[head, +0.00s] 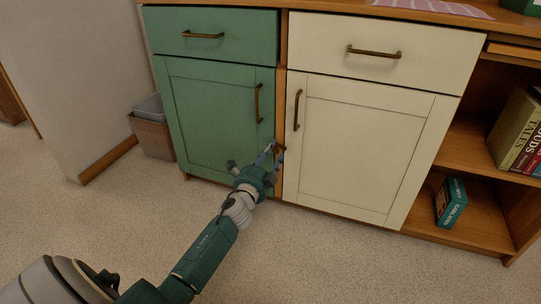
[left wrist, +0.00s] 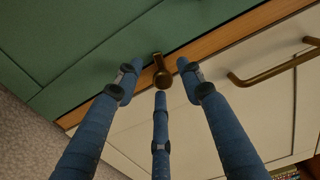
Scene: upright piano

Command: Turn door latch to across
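The small bronze door latch (left wrist: 161,76) is on the wood strip (left wrist: 225,38) between the green door (head: 215,115) and the cream door (head: 365,145). In the head view the latch (head: 279,148) is small and partly behind my fingers; its exact angle is hard to tell. My left gripper (head: 266,153) is at the strip, close in front of the latch. In the left wrist view its three blue fingers (left wrist: 160,84) are spread open, with the latch showing between and just past the tips. I cannot tell whether any finger touches it. My right gripper is not in view.
The green door's handle (head: 258,103) and the cream door's handle (head: 297,110) flank the strip. Drawers are above. Open shelves with books (head: 520,130) are on the right. A bin (head: 152,133) stands at the left. The carpet in front is clear.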

